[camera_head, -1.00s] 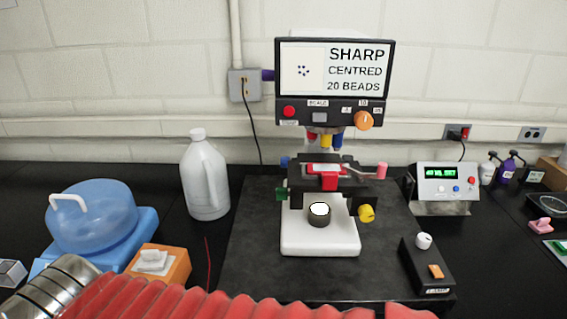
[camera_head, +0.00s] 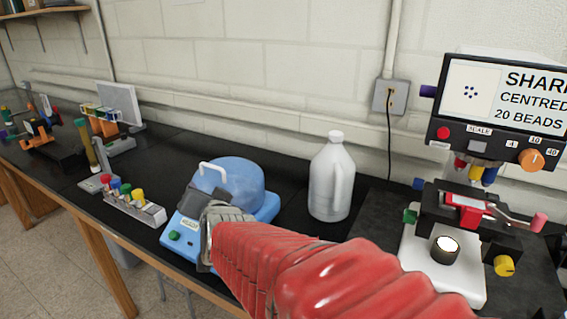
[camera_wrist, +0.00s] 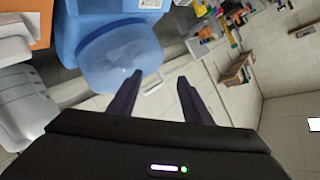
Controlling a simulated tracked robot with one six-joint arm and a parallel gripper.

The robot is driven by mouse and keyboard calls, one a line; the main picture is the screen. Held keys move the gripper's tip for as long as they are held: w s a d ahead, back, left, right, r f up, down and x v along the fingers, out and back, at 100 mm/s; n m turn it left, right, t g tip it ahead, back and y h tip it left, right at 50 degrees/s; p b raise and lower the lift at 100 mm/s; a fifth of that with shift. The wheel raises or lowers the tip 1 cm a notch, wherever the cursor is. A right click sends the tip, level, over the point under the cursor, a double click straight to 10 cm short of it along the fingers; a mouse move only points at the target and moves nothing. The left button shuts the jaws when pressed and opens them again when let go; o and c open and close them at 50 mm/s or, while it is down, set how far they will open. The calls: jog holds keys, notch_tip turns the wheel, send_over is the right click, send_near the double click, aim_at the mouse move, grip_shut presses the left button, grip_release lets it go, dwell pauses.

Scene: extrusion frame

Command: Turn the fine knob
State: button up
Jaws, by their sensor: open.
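The microscope stands at the right in the head view, with a white base (camera_head: 415,282) and a screen (camera_head: 500,92) cut off by the picture's edge. A yellow knob (camera_head: 504,265) sits on its lower right side. A green knob (camera_head: 410,215) and a blue knob (camera_head: 419,184) are on its left, and a pink-tipped lever (camera_head: 539,222) is on its right. I cannot tell which one is the fine knob. My gripper (camera_wrist: 159,79) is open and empty in the wrist view, its dark fingers pointing toward the blue domed lid (camera_wrist: 120,58), well left of the microscope.
A blue device (camera_head: 177,240) with the domed lid stands beside my red-sleeved arm. A white jug (camera_head: 331,180) stands between it and the microscope. A rack of coloured-cap tubes (camera_head: 133,208) is further left. The bench's front edge runs along the lower left.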

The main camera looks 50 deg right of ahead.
jog(key=s+d+r+m+g+h, duration=0.1)
jog(key=s+d+m+h, duration=0.25)
jog(key=d, duration=0.35)
jog(key=s+d+r+m+g+h, duration=0.1)
jog(key=s+d+m+g+h, duration=0.1)
jog(key=d+m+h, duration=0.35)
jog(key=s+d+r+m+g+h, duration=0.1)
jog(key=s+d+m+h, duration=0.15)
jog(key=d, duration=0.55)
jog(key=s+d+f+m+g+h, duration=0.1)
jog(key=s+d+m+g, duration=0.1)
jog(key=s, duration=0.1)
jog(key=s+d+f+m+g, duration=0.1)
jog(key=s+d+m+g, duration=0.1)
jog(key=s+d, duration=0.1)
jog(key=s+d+f+m+g+h, duration=0.1)
jog(key=s+d+m+g, duration=0.1)
jog(key=s+m, duration=0.1)
jog(key=shift+s+d+f+h, duration=0.1)
jog(key=shift+s+d+h, duration=0.1)
jog(key=shift+s, duration=0.2)
jog(key=shift+s+d+f+h, duration=0.1)
jog(key=shift+s+d+h, duration=0.05)
jog(key=shift+s, duration=0.25)
jog(key=m+g, duration=0.7)
jog(key=m, duration=0.1)
send_near(414, 187)
jog(key=shift+v, duration=0.9)
jog(key=shift+s+r, duration=0.1)
